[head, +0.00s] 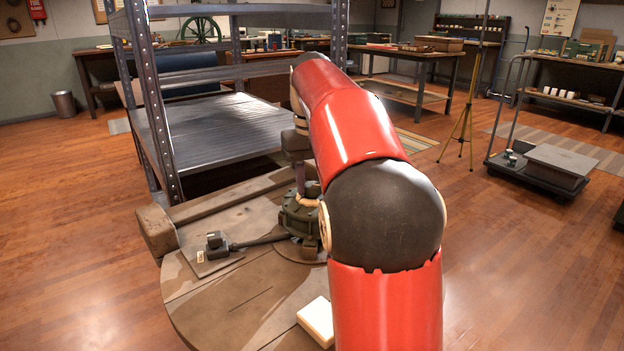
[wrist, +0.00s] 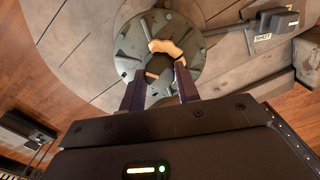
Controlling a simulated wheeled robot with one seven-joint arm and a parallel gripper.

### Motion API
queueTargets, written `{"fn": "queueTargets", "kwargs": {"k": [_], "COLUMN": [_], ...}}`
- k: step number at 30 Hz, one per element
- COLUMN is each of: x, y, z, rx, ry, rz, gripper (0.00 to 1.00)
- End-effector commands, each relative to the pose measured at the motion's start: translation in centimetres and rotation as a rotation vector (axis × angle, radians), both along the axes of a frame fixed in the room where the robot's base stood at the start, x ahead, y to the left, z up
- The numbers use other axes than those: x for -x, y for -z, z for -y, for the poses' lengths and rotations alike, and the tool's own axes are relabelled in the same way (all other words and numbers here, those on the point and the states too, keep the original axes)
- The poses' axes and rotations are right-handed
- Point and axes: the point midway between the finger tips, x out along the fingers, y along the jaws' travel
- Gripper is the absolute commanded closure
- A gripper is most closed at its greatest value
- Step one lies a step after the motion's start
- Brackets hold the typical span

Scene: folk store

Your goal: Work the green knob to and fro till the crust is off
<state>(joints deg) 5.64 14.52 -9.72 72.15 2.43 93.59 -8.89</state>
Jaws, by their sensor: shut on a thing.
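A dark green, round, bolted fitting stands on the wooden round top, with its flange (wrist: 110,60) seen from above in the wrist view and its side (head: 297,222) in the head view. At its middle is a dark knob (wrist: 158,66), whose green is hard to make out. A tan, lumpy crust (wrist: 168,46) curves around part of the knob; it also shows in the head view (head: 308,201). My gripper (wrist: 160,84) points down with its two fingers on either side of the knob, shut on it. The fingers hide part of the knob's sides.
A pipe runs from the fitting to a small dark box with a "SHUT" label (wrist: 262,37); this box (head: 216,240) is at left in the head view. A pale block (head: 317,320) lies near the front. A metal shelf (head: 215,130) stands close behind.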

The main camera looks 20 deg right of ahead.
Motion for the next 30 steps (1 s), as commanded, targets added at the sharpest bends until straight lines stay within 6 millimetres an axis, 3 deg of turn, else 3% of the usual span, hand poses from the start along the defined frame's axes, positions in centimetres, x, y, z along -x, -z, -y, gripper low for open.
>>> {"fn": "queueTargets", "kwargs": {"k": [18,19,23,30], "x": [-0.10,-0.11,-0.08,-0.04], "y": [-0.10,-0.10,-0.07,-0.05], "z": [-0.01,-0.01,-0.01,-0.01], "rx": [0.001,0.001,0.000,0.000], "ry": [0.039,0.039,0.039,0.039], "rz": [0.006,0.006,0.004,0.002], "gripper": [0.91,0.64,0.47,0.46]}}
